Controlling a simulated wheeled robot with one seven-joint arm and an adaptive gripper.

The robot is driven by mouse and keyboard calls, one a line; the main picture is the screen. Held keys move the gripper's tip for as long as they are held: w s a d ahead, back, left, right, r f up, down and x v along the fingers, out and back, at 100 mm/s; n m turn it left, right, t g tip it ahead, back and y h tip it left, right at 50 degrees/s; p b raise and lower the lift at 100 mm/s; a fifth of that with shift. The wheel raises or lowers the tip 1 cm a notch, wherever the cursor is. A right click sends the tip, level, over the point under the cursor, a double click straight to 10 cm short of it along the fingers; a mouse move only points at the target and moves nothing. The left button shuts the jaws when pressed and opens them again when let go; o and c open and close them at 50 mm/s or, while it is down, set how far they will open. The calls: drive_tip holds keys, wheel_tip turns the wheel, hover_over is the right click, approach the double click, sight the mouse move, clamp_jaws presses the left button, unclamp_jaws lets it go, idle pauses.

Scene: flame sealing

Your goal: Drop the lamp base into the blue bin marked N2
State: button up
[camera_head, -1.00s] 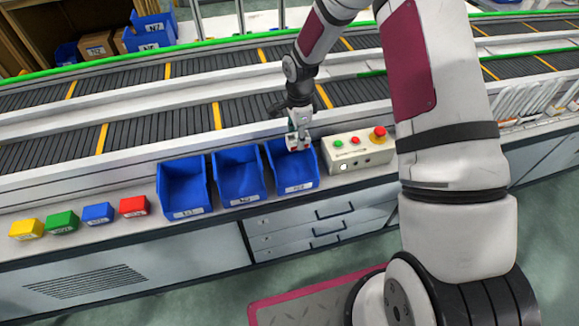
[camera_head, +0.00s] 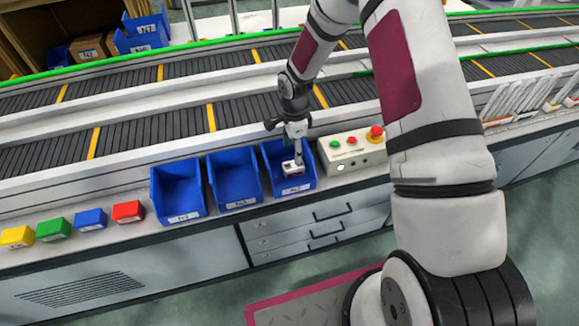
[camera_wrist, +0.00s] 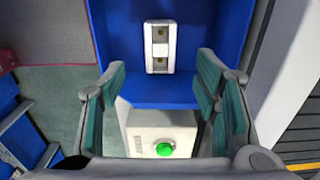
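The lamp base (camera_head: 292,168), a small white block with a dark reddish patch, is inside the rightmost blue bin (camera_head: 301,187). In the wrist view the lamp base (camera_wrist: 160,47) is a white rectangle with two round marks, against the blue bin (camera_wrist: 108,25). I cannot tell whether it rests on the bin's floor. The bin's front label is too small to read surely. My gripper (camera_head: 297,148) is above this bin, pointing down. In the wrist view its green-padded fingers (camera_wrist: 162,98) are spread wide, with nothing held between them.
Two more blue bins (camera_head: 179,214) (camera_head: 235,204) stand to the left. A control box (camera_head: 352,160) with buttons is just right of the bin; its green button (camera_wrist: 164,149) shows between my fingers. Several coloured blocks (camera_head: 53,229) line the counter. A conveyor (camera_head: 150,132) runs behind.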

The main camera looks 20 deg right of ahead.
wheel_tip(320, 180, up, 12)
idle(0.6)
drive_tip(key=shift+r, duration=0.1)
